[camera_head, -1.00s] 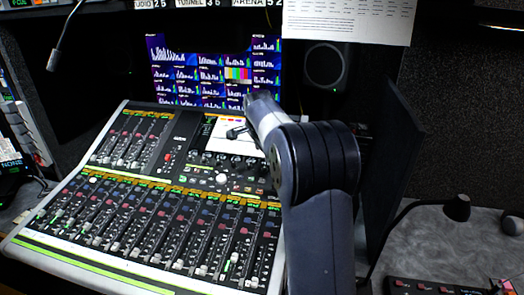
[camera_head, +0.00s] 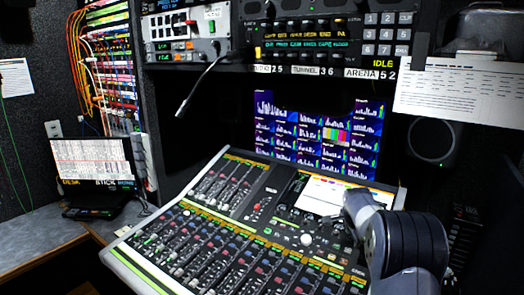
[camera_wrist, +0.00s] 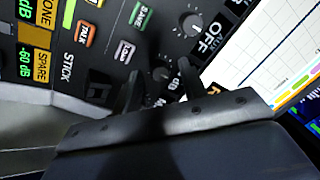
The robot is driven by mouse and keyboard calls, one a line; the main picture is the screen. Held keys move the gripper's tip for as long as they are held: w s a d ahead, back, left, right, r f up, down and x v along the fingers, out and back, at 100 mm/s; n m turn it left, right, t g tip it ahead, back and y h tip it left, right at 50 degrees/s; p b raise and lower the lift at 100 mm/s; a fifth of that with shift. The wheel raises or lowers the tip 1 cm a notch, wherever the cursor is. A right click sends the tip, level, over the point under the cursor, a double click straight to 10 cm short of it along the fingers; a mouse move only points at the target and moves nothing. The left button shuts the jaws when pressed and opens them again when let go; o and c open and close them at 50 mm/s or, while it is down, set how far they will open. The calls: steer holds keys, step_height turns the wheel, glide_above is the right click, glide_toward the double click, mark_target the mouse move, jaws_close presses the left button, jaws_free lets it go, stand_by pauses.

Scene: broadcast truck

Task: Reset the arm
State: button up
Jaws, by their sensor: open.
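My gripper (camera_wrist: 160,86) shows in the wrist view, with its two dark fingers apart and nothing seen between them. Whether the fingers touch the panel I cannot tell. In the head view my arm comes up from the lower right and bends over the right side of the mixing console (camera_head: 135,262). The fingers cannot be made out in that view.
A gooseneck microphone (camera_head: 188,100) hangs over the console's left side. Monitor screens (camera_head: 285,132) stand behind it. A laptop (camera_head: 92,165) is on the left desk, near a rack with coloured cables (camera_head: 92,55). A paper sheet (camera_head: 458,92) hangs at upper right, above a round speaker (camera_head: 432,140).

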stand_by(0.4)
steer(key=shift+m+b, duration=0.3)
steer(key=v, duration=1)
steer(key=x, duration=1)
steer(key=n+p, duration=0.4)
steer(key=n, duration=0.1)
steer(key=shift+r+n+p, duration=0.15)
steer(key=shift+n+p, duration=0.15)
steer(key=shift+n, duration=0.1)
steer(key=n+p, duration=0.6)
steer(key=shift+w+r+n+g+y, duration=0.1)
steer(key=shift+r+n+g+y, duration=0.05)
steer(key=shift+n+g+y, duration=0.2)
steer(key=b+v, duration=0.2)
steer(key=v, duration=0.8)
